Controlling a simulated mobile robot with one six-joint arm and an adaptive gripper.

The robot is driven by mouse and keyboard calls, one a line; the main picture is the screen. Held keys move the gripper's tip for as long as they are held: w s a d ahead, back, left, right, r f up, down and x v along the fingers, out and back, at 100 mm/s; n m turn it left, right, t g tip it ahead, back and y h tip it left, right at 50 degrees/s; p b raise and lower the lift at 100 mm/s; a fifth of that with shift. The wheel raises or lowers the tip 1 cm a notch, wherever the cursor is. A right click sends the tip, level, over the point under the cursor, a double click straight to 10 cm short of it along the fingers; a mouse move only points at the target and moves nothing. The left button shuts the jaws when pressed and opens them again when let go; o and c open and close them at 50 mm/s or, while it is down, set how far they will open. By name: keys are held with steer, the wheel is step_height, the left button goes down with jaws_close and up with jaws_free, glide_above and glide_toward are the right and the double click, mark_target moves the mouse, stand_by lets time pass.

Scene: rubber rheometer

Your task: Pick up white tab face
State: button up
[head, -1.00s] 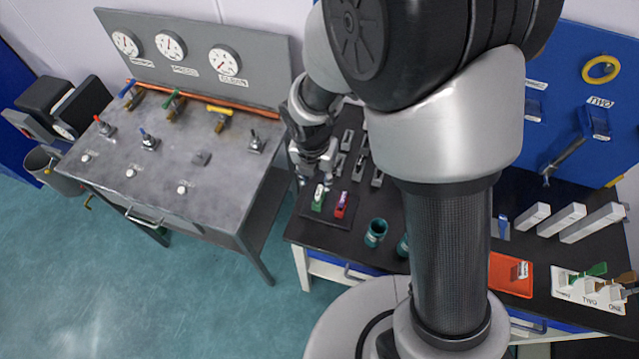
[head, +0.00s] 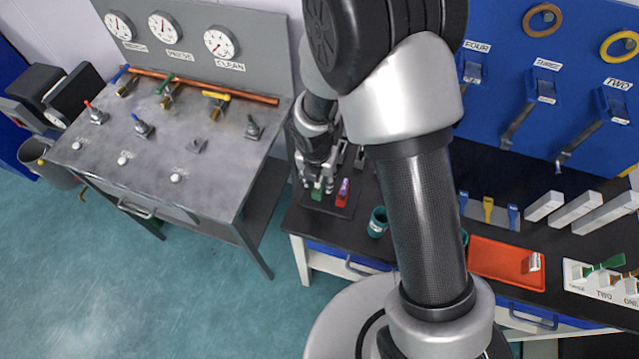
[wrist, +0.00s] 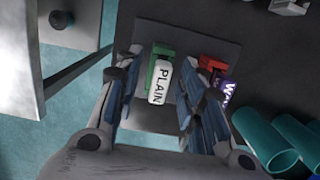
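The white tab face (wrist: 160,82), lettered PLAIN, sits with a green block (wrist: 163,52) on a dark square mat (wrist: 225,52). My gripper (wrist: 158,118) is open in the wrist view, with one finger to the left and one to the right of the white tab. Gaps show between the tab and both fingers. In the head view my gripper (head: 318,182) is low over the green block (head: 317,194), and its fingers hide most of the white tab. A red block (head: 342,199) with a purple lettered face (wrist: 227,91) stands just right of my right finger.
Teal cups (wrist: 266,140) stand right of the mat; one shows in the head view (head: 377,222). Grey metal pieces stand behind the mat. A grey gauge bench (head: 175,150) is left, across a gap. An orange tray (head: 497,262) lies farther right.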

steer(key=shift+r, duration=0.15)
steer(key=shift+c, duration=0.2)
jaws_close()
steer(key=shift+r, duration=0.1)
stand_by(0.3)
